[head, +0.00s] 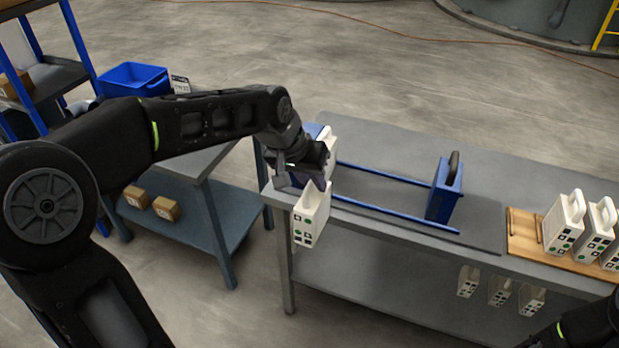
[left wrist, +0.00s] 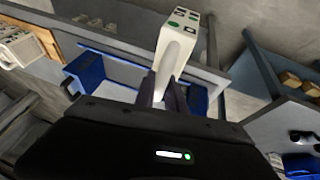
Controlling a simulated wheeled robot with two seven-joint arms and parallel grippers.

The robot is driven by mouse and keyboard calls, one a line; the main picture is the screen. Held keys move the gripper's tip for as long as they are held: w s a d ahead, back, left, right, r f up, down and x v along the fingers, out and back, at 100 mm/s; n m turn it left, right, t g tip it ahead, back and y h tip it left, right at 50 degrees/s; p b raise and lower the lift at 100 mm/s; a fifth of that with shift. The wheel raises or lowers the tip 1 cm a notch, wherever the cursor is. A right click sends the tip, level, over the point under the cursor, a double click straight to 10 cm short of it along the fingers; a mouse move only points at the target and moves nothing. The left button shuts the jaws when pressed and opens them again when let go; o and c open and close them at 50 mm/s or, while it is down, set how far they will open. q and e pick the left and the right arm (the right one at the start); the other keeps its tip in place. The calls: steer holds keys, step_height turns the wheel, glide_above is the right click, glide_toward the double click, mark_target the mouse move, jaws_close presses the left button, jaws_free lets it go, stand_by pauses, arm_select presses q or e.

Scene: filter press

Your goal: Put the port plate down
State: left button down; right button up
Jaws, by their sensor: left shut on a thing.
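The port plate (head: 312,215) is a white plate with a loop handle and small dark and green marks on its face. My left gripper (head: 318,180) is shut on its handle and holds it in front of the left end of the grey table, where it covers part of the table's edge. In the left wrist view the plate (left wrist: 180,32) extends up from between the fingers (left wrist: 163,95). The press has two blue rails (head: 385,175) and a blue end block (head: 445,188) with a dark handle. My right arm shows at the lower right, but its gripper is out of view.
A wooden rack (head: 525,233) on the table's right holds several white plates (head: 565,222). More white plates (head: 468,281) show below the table's front edge. A second table (head: 215,160) stands left, with small boxes (head: 137,196) on its lower shelf.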

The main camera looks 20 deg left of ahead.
mark_target(319, 223)
arm_select(q)
steer(key=shift+m, duration=0.3)
steer(key=f, duration=0.9)
steer(key=d+f, duration=0.1)
steer(key=f, duration=0.3)
steer(key=shift+w+f, duration=0.4)
steer(key=s+d+f, duration=0.2)
steer(key=s+f, duration=0.2)
steer(key=f, duration=0.5)
steer(key=shift+s+f, duration=0.2)
steer(key=shift+f, duration=0.15)
steer(key=shift+d, duration=0.15)
